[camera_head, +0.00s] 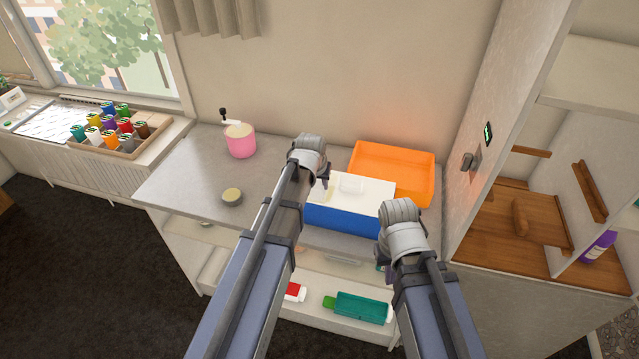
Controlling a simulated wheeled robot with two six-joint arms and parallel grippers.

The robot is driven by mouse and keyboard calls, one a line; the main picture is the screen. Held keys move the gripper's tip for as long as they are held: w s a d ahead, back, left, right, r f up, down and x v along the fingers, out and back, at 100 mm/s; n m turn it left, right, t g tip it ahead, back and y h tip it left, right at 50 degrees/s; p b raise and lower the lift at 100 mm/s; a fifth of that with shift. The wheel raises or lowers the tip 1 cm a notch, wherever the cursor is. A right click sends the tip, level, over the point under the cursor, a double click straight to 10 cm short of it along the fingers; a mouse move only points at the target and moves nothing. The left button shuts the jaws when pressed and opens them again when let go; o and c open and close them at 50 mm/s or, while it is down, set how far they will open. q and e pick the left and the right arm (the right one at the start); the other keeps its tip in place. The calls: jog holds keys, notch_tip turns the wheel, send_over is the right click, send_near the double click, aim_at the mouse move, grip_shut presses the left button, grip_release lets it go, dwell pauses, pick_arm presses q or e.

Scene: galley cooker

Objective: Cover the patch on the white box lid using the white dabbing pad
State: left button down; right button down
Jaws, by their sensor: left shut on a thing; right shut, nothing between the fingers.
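The blue box (342,218) with a white lid (372,203) stands on the grey counter. A pale yellowish patch (330,193) shows on the left part of the lid, partly hidden by my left gripper. A small white raised piece (352,185) is on the lid; I cannot tell whether it is a handle or the pad. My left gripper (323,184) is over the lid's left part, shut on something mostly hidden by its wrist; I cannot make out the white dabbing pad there. My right gripper (384,268) is shut and empty, in front of the counter's front edge.
An orange tray (425,192) stands behind and right of the box. A wooden cabinet (515,212) bounds the right side. Bottles, one green (360,307), lie on the lower shelf.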

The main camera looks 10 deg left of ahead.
pick_arm(q)
jog(key=shift+a, duration=0.4)
jog(key=shift+w, duration=0.15)
jog(key=shift+w+d, duration=0.15)
jog(key=shift+w, duration=3)
jog(key=shift+s+d, duration=0.1)
jog(key=shift+d, duration=0.05)
jog(key=shift+d, duration=0.5)
jog(key=shift+a, duration=1.25)
